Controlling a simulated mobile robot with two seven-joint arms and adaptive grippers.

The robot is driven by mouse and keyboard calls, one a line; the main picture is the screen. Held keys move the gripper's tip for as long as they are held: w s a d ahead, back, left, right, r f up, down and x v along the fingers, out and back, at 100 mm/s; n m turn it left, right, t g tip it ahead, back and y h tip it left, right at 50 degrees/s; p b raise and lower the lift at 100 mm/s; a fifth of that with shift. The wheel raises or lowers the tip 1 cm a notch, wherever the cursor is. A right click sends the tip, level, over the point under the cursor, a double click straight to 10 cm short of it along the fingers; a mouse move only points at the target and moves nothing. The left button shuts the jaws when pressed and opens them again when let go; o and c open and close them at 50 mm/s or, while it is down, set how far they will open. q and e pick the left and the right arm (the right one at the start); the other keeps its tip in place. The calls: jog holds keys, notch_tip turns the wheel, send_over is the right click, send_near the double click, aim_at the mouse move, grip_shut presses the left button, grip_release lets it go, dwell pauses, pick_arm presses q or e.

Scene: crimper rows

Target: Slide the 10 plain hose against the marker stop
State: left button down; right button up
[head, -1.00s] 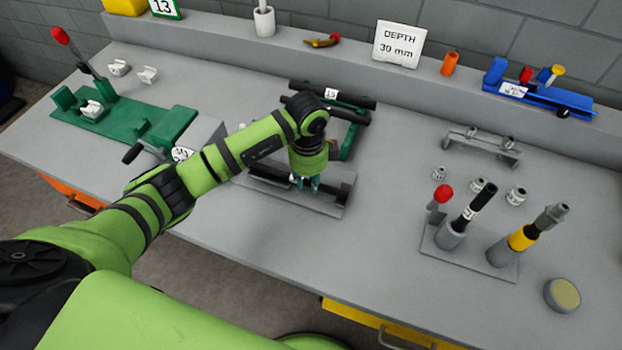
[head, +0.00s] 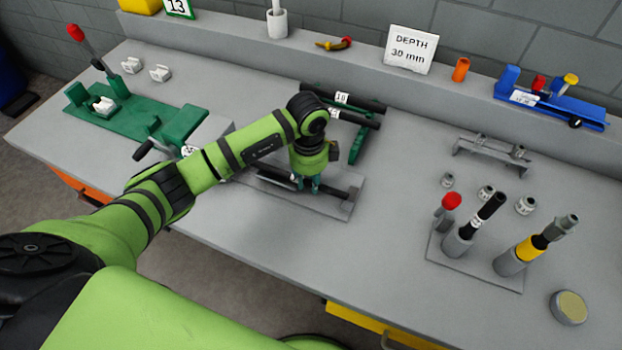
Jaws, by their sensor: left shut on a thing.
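My left gripper (head: 312,187) points down over a grey tray (head: 335,212) near the middle of the bench. It is shut on a black hose (head: 335,191) that lies low along the tray. The hose's right part shows beyond the fingers. Part of its left side shows beside the arm, and the fingers hide its middle. I can read no size tag on it. I cannot make out the marker stop or whether the hose touches it. My right gripper is not in view.
Behind the tray, a green rack (head: 357,147) carries black hoses with white tags. A green fixture (head: 125,118) stands left. A grey stand plate (head: 475,270) with upright tools and a round tin (head: 569,307) are at right. A "DEPTH 30 mm" sign (head: 409,50) stands behind.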

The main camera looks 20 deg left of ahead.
pick_arm(q)
jog(key=shift+w+a+r, duration=0.15)
jog(key=shift+w+a, duration=0.05)
jog(key=shift+a, duration=0.75)
jog(key=c, duration=0.9)
grip_release()
jog(key=shift+s+a, duration=0.1)
jog(key=shift+a, duration=0.25)
jog(key=shift+d+r, duration=0.15)
jog(key=shift+r, duration=0.05)
jog(key=r, duration=1.1)
jog(key=shift+s+d+r, duration=0.2)
jog(key=shift+r, duration=0.05)
